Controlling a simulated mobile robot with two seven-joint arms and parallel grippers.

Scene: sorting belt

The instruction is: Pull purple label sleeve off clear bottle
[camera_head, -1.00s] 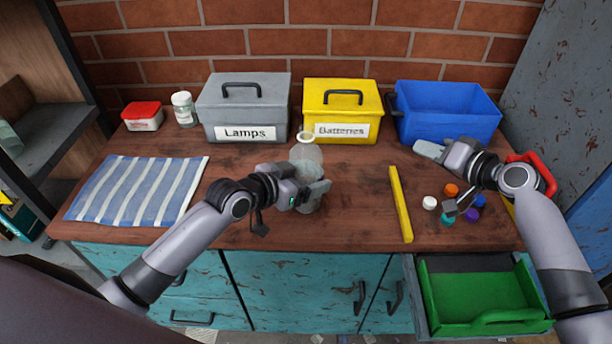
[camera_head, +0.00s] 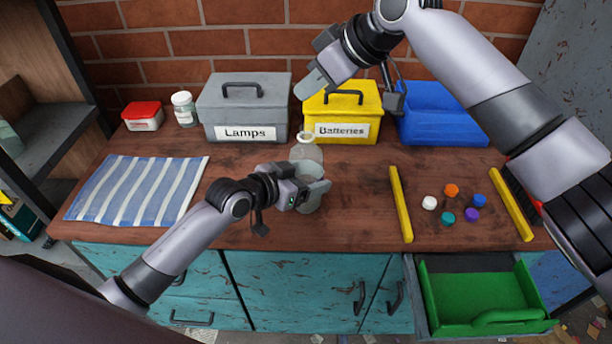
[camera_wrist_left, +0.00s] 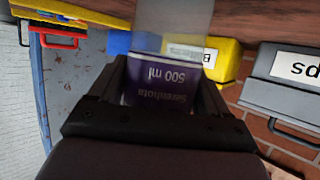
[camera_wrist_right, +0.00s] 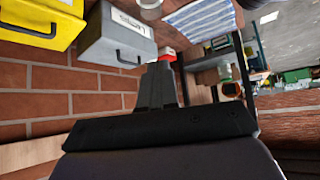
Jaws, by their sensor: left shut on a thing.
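The clear bottle (camera_head: 308,160) stands upright on the wooden worktop, its open neck above my left gripper. My left gripper (camera_head: 318,190) is shut around the bottle's body from the left. In the left wrist view a dark purple label sleeve (camera_wrist_left: 160,85), with upside-down white lettering "500 ml", shows between the fingers; clear bottle wall lies beyond it. In the head view the fingers hide part of the body, and no purple is visible on it. My right gripper (camera_head: 308,88) is raised over the yellow box, away from the bottle; its fingers look shut and empty.
A grey "Lamps" box (camera_head: 244,105), yellow "Batteries" box (camera_head: 365,105) and blue bin (camera_head: 445,125) stand along the back. A striped cloth (camera_head: 138,190) lies left. Yellow bars (camera_head: 400,205) and several coloured caps (camera_head: 450,190) lie right. A green tray (camera_head: 480,300) sits in the open drawer.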

